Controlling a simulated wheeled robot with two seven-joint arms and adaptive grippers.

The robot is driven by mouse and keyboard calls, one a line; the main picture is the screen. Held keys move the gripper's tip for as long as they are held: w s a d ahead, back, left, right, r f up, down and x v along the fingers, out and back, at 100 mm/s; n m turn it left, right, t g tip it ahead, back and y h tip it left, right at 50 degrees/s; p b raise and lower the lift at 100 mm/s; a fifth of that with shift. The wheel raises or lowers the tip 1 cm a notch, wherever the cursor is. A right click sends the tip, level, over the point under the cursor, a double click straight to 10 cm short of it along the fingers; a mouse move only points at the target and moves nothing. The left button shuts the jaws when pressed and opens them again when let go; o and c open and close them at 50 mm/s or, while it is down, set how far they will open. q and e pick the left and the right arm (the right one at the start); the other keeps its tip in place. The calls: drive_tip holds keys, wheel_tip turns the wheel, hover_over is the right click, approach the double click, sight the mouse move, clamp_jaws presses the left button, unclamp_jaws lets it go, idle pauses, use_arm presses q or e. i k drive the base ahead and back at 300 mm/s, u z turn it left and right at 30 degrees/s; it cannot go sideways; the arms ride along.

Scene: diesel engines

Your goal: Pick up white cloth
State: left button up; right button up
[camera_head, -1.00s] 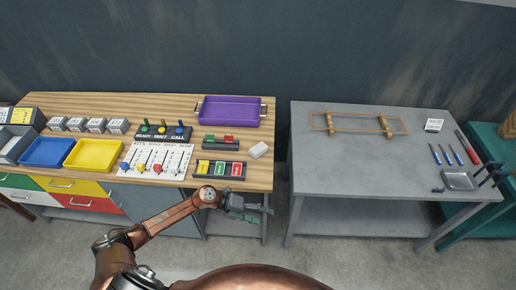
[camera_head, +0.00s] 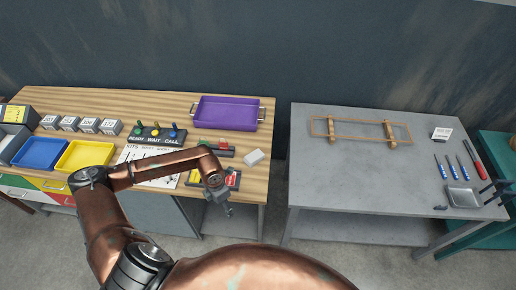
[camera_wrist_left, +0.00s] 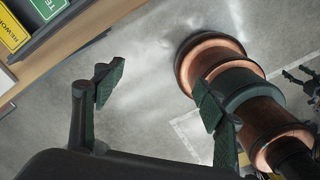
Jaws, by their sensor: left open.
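A small white folded block-like item (camera_head: 253,157), which looks like the white cloth, lies near the right edge of the wooden workbench (camera_head: 257,187) in the head view. My left gripper (camera_head: 224,207) is past the bench's front edge, nearer to me and left of the cloth, apart from it. In the left wrist view my left gripper (camera_wrist_left: 157,93) has its fingers spread, with only floor between them. The cloth does not show in the left wrist view.
A purple tray (camera_head: 228,113) stands behind the cloth. Sign holders, partly hidden by my arm, stand left of it. Yellow (camera_head: 85,156) and blue (camera_head: 40,152) trays sit farther left. A grey table (camera_head: 340,180) with a wooden frame (camera_head: 360,129) is right, across a gap.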

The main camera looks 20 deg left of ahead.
sight(253, 158)
drive_tip(key=i, duration=1)
